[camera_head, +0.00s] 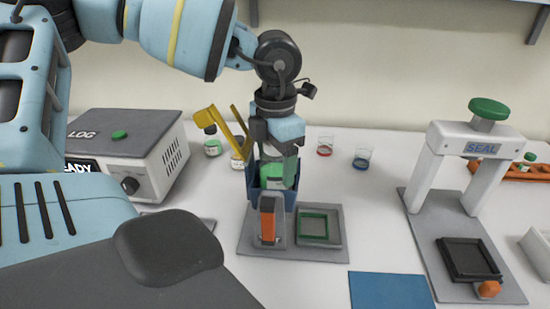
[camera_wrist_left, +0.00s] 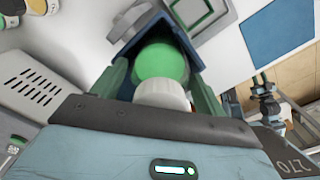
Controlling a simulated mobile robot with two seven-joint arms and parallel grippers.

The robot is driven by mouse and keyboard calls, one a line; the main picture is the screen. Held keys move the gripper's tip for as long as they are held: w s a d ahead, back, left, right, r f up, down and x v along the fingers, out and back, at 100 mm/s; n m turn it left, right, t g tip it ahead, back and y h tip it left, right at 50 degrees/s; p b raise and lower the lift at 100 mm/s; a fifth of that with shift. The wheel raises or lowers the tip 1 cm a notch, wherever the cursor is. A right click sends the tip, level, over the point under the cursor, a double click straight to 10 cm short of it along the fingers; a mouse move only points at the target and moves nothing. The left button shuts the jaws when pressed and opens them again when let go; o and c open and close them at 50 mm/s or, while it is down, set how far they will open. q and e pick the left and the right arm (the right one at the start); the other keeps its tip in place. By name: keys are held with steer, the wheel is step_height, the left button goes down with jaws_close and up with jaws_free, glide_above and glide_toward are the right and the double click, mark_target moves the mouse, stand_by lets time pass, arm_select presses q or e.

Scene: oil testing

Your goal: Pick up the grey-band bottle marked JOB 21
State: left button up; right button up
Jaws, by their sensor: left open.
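My left gripper (camera_head: 278,165) points down into a dark blue open box (camera_head: 257,187) on a grey plate. Its fingers are apart. Between them, in the left wrist view, are a round green top (camera_wrist_left: 162,62) and a white cylinder (camera_wrist_left: 160,94) in front of it, inside the blue box (camera_wrist_left: 187,45). Green also shows between the fingers in the head view. I cannot tell whether the fingers touch it. No grey band or JOB 21 marking is readable on any item. My right gripper does not show.
A LOG machine (camera_head: 125,150) stands left. A yellow bar (camera_head: 222,125) rises beside the gripper. A SEAL press (camera_head: 430,170) is at right. A blue mat (camera_head: 390,290) lies in front.

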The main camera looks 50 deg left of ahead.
arm_select(q)
steer(key=c, duration=1.2)
steer(key=shift+o, duration=0.2)
step_height(320, 180, up, 18)
steer(key=shift+b, duration=0.45)
